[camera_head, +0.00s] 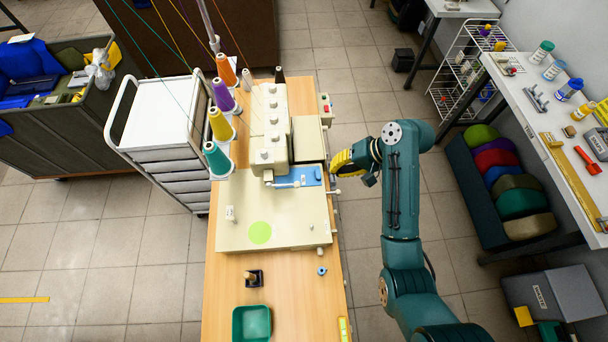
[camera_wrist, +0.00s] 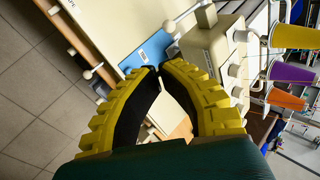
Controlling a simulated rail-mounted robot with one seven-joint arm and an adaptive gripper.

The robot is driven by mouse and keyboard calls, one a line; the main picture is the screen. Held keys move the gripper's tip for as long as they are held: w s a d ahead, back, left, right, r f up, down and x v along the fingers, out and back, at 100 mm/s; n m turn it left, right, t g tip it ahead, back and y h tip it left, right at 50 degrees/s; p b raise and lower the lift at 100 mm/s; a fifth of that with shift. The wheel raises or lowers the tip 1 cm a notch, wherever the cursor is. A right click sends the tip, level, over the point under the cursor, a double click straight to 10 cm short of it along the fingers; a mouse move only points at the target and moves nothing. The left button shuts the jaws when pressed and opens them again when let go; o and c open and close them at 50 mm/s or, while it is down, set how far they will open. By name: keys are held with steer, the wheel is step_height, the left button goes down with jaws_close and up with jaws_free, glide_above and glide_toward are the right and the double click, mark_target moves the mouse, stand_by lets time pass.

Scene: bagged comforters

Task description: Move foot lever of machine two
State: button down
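One cream sewing machine (camera_head: 277,222) stands on a wooden table; no label marks it as machine two. A white rod with a ball end (camera_head: 287,185) lies over its blue plate (camera_head: 313,174); the rod also shows in the wrist view (camera_wrist: 185,17). A white knob on a short rod (camera_head: 336,192) sticks out from the right side, also in the wrist view (camera_wrist: 89,74). I cannot tell which is the foot lever. My gripper (camera_head: 333,163) is beside the machine's right edge. In the wrist view its yellow fingertips (camera_wrist: 161,67) meet, holding nothing visible.
Thread cones, including a purple one (camera_head: 223,95), stand left of the machine head. A green tray (camera_head: 251,323) and a small black stand (camera_head: 253,278) are on the table's near part. A white drawer cart (camera_head: 160,115) stands left. A workbench (camera_head: 530,120) is at right.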

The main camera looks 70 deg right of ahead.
mark_target(284, 185)
steer(key=x, duration=1.3)
steer(key=shift+w+r+b, duration=0.15)
steer(key=shift+w+b, duration=0.05)
steer(key=shift+b, duration=0.1)
